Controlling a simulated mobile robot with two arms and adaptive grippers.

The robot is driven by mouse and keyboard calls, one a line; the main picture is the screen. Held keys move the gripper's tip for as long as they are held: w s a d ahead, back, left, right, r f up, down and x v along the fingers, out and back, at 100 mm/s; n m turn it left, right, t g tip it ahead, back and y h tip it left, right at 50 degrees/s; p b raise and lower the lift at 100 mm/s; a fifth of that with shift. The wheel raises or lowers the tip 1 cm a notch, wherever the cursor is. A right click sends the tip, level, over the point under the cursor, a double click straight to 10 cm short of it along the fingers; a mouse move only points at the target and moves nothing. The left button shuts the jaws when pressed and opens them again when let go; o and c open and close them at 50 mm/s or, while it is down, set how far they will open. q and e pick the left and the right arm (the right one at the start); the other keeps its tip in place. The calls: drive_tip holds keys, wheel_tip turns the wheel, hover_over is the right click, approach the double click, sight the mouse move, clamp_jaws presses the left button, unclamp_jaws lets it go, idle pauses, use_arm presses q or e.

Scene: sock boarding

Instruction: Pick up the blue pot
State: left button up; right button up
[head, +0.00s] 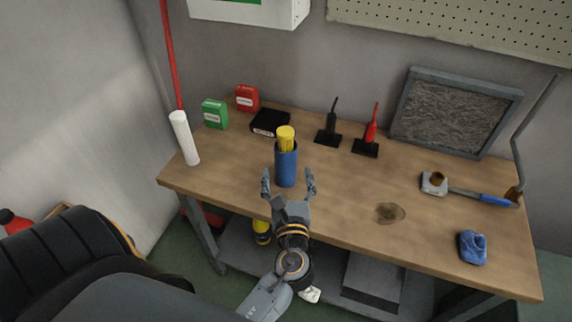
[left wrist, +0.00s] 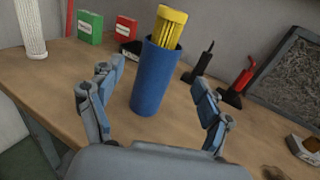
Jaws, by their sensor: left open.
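The blue pot (head: 286,168) is a tall cylinder standing upright near the front edge of the workbench. A bundle of yellow sticks (head: 285,139) rises from its top. My left gripper (head: 288,184) is open, with its fingers spread on either side of the pot's lower part. In the left wrist view the pot (left wrist: 154,80) stands beyond and between the open fingers (left wrist: 157,95), with a gap visible on both sides. The yellow bundle (left wrist: 168,30) shows there too. My right gripper is not in view.
The wooden workbench (head: 340,212) holds a white cylinder (head: 184,138), green box (head: 214,114), red box (head: 247,97) and black box (head: 269,122) to the left. Two stands, a framed panel (head: 455,110), a blue-handled tool (head: 480,197) and a blue object (head: 473,247) lie right.

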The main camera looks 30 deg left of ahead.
sight(287, 158)
use_arm(q)
drive_tip(key=x, duration=0.8)
drive_tip(key=shift+w+a, duration=0.2)
drive_tip(key=shift+w, duration=0.1)
drive_tip(key=shift+r, duration=0.1)
clamp_jaws()
